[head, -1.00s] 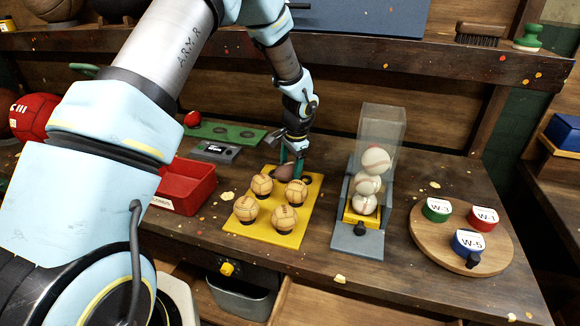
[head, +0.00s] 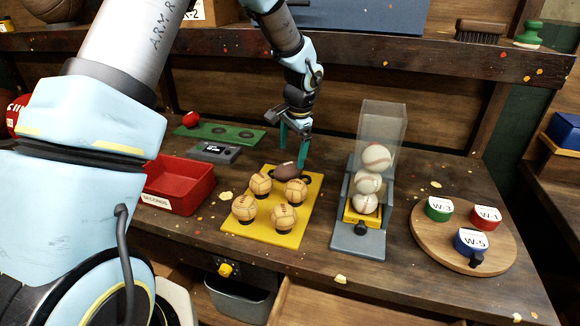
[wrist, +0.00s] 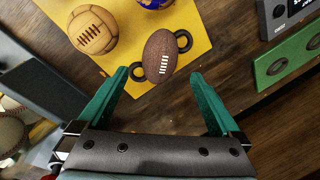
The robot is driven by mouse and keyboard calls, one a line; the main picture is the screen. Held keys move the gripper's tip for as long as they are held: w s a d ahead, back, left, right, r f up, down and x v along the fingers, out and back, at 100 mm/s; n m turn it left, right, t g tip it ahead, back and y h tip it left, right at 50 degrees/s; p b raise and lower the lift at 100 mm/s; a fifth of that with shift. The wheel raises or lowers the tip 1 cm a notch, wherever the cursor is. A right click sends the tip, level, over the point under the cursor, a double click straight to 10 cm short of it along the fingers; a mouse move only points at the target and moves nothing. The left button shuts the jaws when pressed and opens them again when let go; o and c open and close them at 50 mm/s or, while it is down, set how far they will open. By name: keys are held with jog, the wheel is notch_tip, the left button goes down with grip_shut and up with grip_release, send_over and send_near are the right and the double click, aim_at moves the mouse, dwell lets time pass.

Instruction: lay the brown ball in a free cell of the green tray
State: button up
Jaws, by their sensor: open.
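The brown ball (head: 286,170), football-shaped with white laces, lies at the back of the yellow board (head: 309,205) beside black rings. In the wrist view the brown ball (wrist: 161,52) sits just beyond the fingertips, in line with the gap between them. My gripper (head: 294,152) is open and empty, above and slightly behind the ball; its two green fingers (wrist: 158,75) stand wide apart. The green tray (head: 233,132) lies at the back left, with a red ball (head: 191,119) at its left end and dark round cells that look empty. Part of the green tray (wrist: 296,57) shows at the wrist view's right.
Several tan balls (head: 284,218) stand on the yellow board in front of the brown ball. A grey box (head: 214,151) and a red bin (head: 185,187) are at left. A clear-topped ball rack (head: 358,241) and a round wooden board (head: 430,236) are at right.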

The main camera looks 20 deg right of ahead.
notch_tip(320, 180, up, 6)
jog(key=s+f+b, duration=0.1)
jog(key=s+a+r+n, duration=0.2)
jog(key=a+n, duration=0.5)
jog(key=a, duration=1.3)
jog(key=s+a+f+n, duration=0.1)
jog(key=s+a+n, duration=0.8)
jog(key=a, duration=0.6)
jog(key=m+t+h+p, duration=0.1)
jog(key=m+h, duration=0.3)
jog(key=m, duration=1.2)
send_near(286, 166)
jog(key=f, duration=0.1)
jog(key=x, duration=0.4)
jog(key=shift+s+d+f, duration=0.1)
jog(key=shift+d+f, duration=0.2)
jog(key=shift+d, duration=0.1)
jog(key=shift+w+p+x, duration=0.2)
jog(key=shift+x, duration=1.3)
jog(key=shift+w+p+x, duration=0.15)
jog(key=shift+p+x, duration=0.05)
jog(key=shift+x, duration=1.25)
jog(key=shift+a, duration=0.1)
